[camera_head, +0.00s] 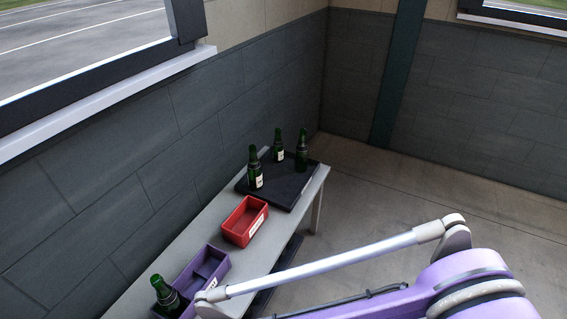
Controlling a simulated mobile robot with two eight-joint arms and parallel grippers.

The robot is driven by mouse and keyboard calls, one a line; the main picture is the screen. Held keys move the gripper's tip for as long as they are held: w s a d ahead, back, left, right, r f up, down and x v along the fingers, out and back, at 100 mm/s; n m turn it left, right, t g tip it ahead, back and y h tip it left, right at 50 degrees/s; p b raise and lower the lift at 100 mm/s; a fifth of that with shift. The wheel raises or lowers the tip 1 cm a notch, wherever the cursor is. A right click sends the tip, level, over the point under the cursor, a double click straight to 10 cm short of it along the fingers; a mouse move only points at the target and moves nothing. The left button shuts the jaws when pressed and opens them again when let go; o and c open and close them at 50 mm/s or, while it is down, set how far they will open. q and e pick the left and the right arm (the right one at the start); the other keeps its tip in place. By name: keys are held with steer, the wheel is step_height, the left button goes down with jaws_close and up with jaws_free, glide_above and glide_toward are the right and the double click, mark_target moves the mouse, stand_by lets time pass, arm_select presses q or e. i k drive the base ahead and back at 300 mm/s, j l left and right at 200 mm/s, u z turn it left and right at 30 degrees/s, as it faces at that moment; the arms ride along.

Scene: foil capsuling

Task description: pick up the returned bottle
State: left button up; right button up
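A dark green bottle (166,295) stands upright at the lower left, at the near end of the purple bin (222,268). The frame's bottom edge cuts off its lower part, and I cannot tell whether it is inside the bin or beside it. Three more green bottles with pale labels stand upright on a black tray at the table's far end: a front one (255,172), a back one (279,146) and a right one (302,150). No mark shows which bottle is the returned one. Neither of my grippers is in view.
The narrow grey table (188,243) runs along the dark tiled wall. A red bin (239,219) with a white label sits between the purple bin and the black tray (297,188). The floor (385,190) right of the table is clear.

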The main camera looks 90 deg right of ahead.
mark_target(302, 154)
steer(key=z, duration=3.3)
